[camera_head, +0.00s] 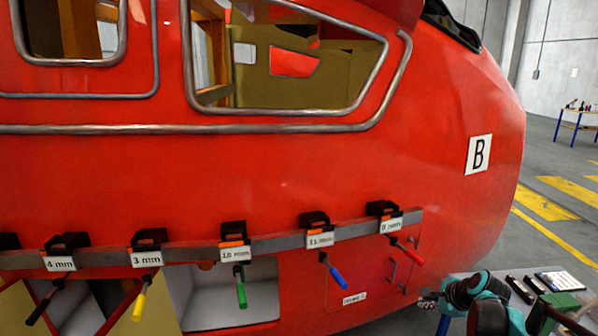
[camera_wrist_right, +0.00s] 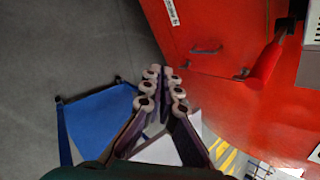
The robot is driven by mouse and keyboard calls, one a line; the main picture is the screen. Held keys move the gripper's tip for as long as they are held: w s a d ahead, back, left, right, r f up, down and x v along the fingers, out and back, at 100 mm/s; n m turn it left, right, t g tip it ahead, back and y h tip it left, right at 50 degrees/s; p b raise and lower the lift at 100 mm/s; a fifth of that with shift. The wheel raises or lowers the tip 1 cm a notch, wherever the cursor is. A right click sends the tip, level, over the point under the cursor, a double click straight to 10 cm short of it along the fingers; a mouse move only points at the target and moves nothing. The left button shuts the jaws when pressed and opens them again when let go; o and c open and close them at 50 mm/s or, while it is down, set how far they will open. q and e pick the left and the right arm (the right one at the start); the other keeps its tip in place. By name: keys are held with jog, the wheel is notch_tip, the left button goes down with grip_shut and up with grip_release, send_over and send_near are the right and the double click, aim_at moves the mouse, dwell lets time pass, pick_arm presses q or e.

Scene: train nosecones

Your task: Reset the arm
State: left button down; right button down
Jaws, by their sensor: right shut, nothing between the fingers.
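My right gripper (camera_head: 428,299) is at the lower right of the head view, in front of the red nosecone (camera_head: 300,165) and below the tool rail's right end. In the right wrist view, its fingers (camera_wrist_right: 160,75) are close together with nothing between them. The red nosecone side (camera_wrist_right: 215,25) is ahead of the fingertips there, with a small hatch handle (camera_wrist_right: 206,49). My left gripper is not in view.
A rail (camera_head: 190,253) holds several labelled tools, including green (camera_head: 241,290), blue (camera_head: 338,277) and yellow (camera_head: 140,306) handled ones. A table with items (camera_head: 560,280) stands at right, partly behind my arm. A blue surface (camera_wrist_right: 98,128) lies left of my fingers.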

jog(key=s+a+r+n, duration=0.3)
jog(key=s+a+n, duration=0.2)
jog(key=s+a, duration=0.25)
jog(key=s+a+f+n, duration=0.1)
jog(key=s+a+n, duration=0.2)
jog(key=s+n, duration=0.2)
jog(key=s+a+f+n+h, duration=0.1)
jog(key=s+a+f+n, duration=0.1)
jog(key=s+n, duration=0.4)
jog(key=s+a+f+n, duration=0.1)
jog(key=s+a+n, duration=0.4)
jog(key=s, duration=0.5)
jog(key=shift+s+f+g+h, duration=0.25)
jog(key=shift+s+g+h, duration=0.05)
jog(key=shift+g+h, duration=0.1)
jog(key=shift+a, duration=0.1)
